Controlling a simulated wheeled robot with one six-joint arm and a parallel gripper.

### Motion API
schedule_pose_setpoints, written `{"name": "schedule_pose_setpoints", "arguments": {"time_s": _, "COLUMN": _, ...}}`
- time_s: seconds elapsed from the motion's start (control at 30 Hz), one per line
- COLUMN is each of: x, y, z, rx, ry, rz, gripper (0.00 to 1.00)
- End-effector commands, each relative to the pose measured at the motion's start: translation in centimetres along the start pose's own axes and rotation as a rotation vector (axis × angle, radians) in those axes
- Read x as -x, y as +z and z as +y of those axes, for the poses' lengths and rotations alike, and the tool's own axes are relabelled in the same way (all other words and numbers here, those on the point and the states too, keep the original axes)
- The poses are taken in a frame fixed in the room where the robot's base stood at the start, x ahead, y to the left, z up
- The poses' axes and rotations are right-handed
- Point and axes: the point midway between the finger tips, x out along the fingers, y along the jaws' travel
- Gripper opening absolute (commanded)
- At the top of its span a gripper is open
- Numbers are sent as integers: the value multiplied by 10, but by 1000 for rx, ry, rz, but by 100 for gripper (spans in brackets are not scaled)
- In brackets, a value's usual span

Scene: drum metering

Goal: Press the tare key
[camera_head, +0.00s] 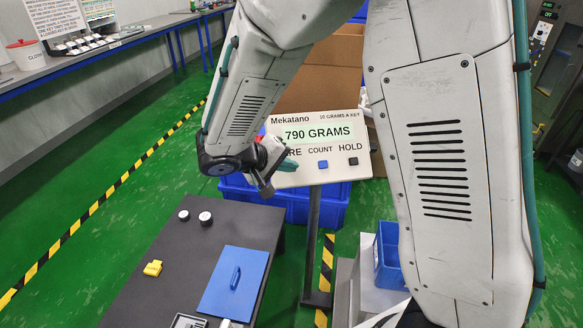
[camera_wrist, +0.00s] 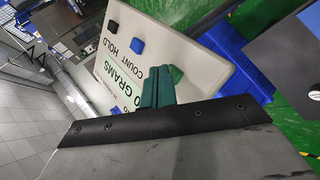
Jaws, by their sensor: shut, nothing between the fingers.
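The scale panel (camera_head: 301,120) reads "790 GRAMS" in the head view, with the labels COUNT and HOLD readable and the first label partly covered by my arm. A blue key (camera_head: 322,164) sits under COUNT and a black key (camera_head: 353,161) under HOLD. In the wrist view a green key (camera_wrist: 177,73) shows in line with them, at the tare place, partly behind my fingers. My gripper (camera_wrist: 155,87) is shut and empty, its teal fingertips close in front of that key.
A dark table (camera_head: 165,245) at the lower left holds a blue lid (camera_head: 233,281), a yellow piece (camera_head: 153,268) and two small round weights. Blue bins stand behind and beside the panel's post (camera_head: 311,240). A large cardboard box (camera_head: 323,75) is behind the panel.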

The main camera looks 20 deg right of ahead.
Motion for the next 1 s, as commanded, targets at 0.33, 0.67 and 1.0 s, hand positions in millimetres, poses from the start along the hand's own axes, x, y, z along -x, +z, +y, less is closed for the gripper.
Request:
{"name": "schedule_pose_setpoints", "arguments": {"time_s": 0.33, "x": 0, "y": 0, "z": 0, "rx": -1, "ry": 0, "rz": 0, "gripper": 0}}
{"name": "schedule_pose_setpoints", "arguments": {"time_s": 0.67, "x": -3, "y": -2, "z": -2, "rx": -1, "ry": 0, "rz": 1, "gripper": 0}}
{"name": "schedule_pose_setpoints", "arguments": {"time_s": 1.0, "x": -5, "y": -4, "z": -3, "rx": -1, "ry": 0, "rz": 1, "gripper": 0}}
